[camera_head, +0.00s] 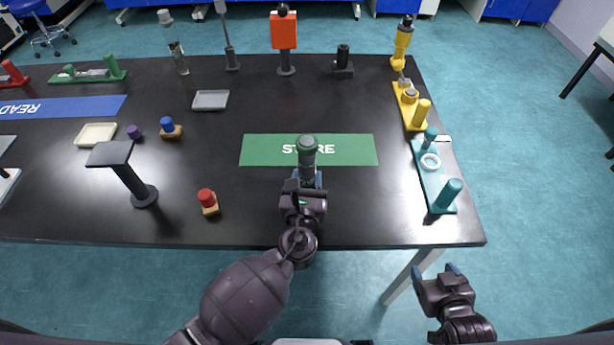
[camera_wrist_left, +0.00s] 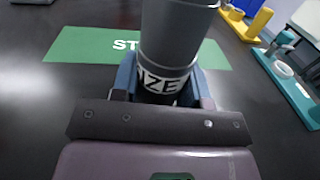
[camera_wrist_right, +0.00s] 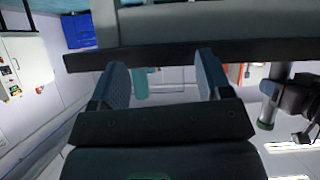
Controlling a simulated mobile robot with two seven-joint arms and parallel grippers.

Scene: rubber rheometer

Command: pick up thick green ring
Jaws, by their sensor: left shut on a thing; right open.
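My left gripper (camera_head: 306,181) is shut on a dark grey cylinder (camera_head: 307,146), held upright at the front edge of the green STORE mat (camera_head: 258,150). In the left wrist view the cylinder (camera_wrist_left: 178,35) has a band reading "NZE". A pale ring (camera_head: 430,161) lies on a teal stand (camera_head: 434,186) at the table's right end; it also shows in the left wrist view (camera_wrist_left: 284,70). I cannot make out a clearly thick green ring. My right gripper (camera_head: 436,270) is open and empty, off the table's front right edge, apart from the teal stand.
A yellow stand (camera_head: 407,108) is behind the teal one. An orange sign (camera_head: 284,32) is at the back. Bare tabletop lies between the mat and teal stand.

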